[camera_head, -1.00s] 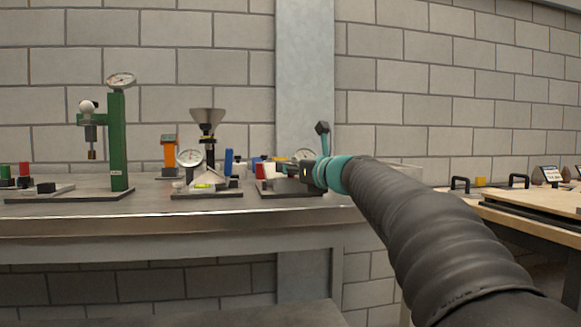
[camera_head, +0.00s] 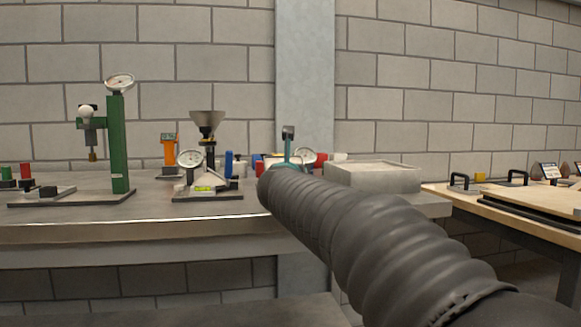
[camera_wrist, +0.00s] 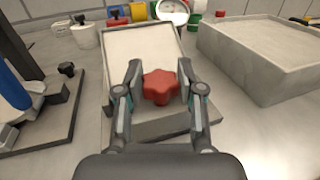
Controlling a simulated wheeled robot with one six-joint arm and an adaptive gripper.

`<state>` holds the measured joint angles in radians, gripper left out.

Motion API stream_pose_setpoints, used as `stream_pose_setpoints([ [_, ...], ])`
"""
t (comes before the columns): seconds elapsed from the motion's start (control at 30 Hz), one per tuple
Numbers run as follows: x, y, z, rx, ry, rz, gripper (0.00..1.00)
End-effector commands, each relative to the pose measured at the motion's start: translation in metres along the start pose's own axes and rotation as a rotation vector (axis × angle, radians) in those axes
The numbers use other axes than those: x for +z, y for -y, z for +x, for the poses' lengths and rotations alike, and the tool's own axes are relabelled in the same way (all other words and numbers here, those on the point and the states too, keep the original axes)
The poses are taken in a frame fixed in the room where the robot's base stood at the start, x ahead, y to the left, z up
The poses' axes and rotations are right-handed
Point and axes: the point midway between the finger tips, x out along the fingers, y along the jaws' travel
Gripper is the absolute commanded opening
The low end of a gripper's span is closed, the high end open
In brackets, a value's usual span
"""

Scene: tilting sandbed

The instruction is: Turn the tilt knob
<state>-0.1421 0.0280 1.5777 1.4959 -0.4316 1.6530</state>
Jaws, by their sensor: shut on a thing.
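The tilt knob (camera_wrist: 160,87) is red and star-shaped, in the middle of the wrist view. It sits at the near end of a grey tilting sandbed (camera_wrist: 112,38) with a shallow pale tray. My gripper (camera_wrist: 161,84) has one finger on each side of the knob and is shut on it.
A large sand-topped box (camera_wrist: 272,62) stands close on the right; it also shows in the head view (camera_head: 372,180). A dark base with a blue part (camera_wrist: 12,90) is on the left. Several coloured containers and a dial gauge (camera_wrist: 173,10) stand behind. Bare bench lies at the right front.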

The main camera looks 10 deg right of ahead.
Motion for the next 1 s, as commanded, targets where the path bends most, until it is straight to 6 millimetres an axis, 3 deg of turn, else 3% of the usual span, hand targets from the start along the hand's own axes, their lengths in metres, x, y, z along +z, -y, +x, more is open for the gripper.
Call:
stream_pose_setpoints([
  [0.4,0.0007,-0.0009,0.0004,-0.156,0.001,0.001,0.03],
  [0.9,0.0008,0.0001,0.0005,-0.174,0.001,0.001,0.03],
  [0.93,0.0009,0.0001,0.0005,-0.174,0.001,0.001,0.43],
  [1.0,0.0008,0.0002,0.0005,-0.174,0.001,0.001,0.60],
])
